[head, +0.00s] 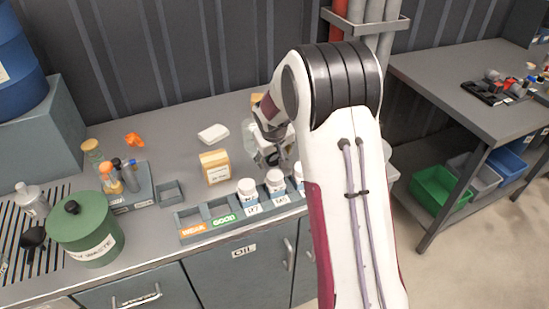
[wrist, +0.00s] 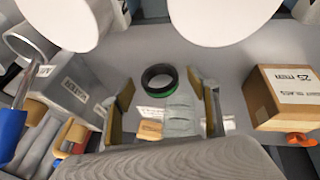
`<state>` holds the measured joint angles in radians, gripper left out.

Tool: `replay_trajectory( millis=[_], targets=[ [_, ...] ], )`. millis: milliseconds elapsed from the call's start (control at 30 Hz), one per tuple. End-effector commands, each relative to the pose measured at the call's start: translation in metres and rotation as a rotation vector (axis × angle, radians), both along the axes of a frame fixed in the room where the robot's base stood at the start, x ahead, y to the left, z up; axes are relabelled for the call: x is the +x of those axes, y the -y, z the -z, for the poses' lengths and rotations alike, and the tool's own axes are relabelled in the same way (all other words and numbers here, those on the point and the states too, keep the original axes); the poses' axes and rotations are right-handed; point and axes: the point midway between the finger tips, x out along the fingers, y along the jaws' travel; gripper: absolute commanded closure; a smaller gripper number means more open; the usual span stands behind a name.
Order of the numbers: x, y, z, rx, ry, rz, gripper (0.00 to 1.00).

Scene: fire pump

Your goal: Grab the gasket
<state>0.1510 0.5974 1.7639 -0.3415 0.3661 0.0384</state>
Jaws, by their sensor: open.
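A black ring with a green lower band (wrist: 159,77), which looks like the gasket, lies on the grey bench in the wrist view. It is just beyond my gripper (wrist: 165,98), whose two fingers stand wide apart with nothing held. A clear bag (wrist: 181,120) and a small tan piece (wrist: 149,130) show between the fingers, nearer the palm; I cannot tell their height relative to the fingers. In the head view my gripper (head: 283,158) is low over the bench behind the bottles, and my arm hides the area; I cannot make out the ring there.
A cardboard box (wrist: 288,97) stands right of the fingers, with an orange item (wrist: 300,140) beside it. White bottles (head: 247,189) stand in a labelled rack (head: 192,231). A green waste can (head: 85,230) stands at the left. White round tops (wrist: 215,20) fill the wrist view's upper edge.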

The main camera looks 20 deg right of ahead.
Motion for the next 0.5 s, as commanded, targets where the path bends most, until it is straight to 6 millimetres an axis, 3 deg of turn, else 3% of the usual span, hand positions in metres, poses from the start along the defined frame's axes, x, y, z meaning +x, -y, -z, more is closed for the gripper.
replay_trajectory(
  millis=[167, 300, 500],
  targets=[
    [-0.0002, -0.0001, -0.0001, 0.0, 0.0, 0.0, 0.4],
    [-0.0002, -0.0001, -0.0001, 0.0, 0.0, 0.0, 0.74],
    [-0.0002, -0.0002, -0.0001, 0.0, 0.0, 0.0, 0.75]
  ],
)
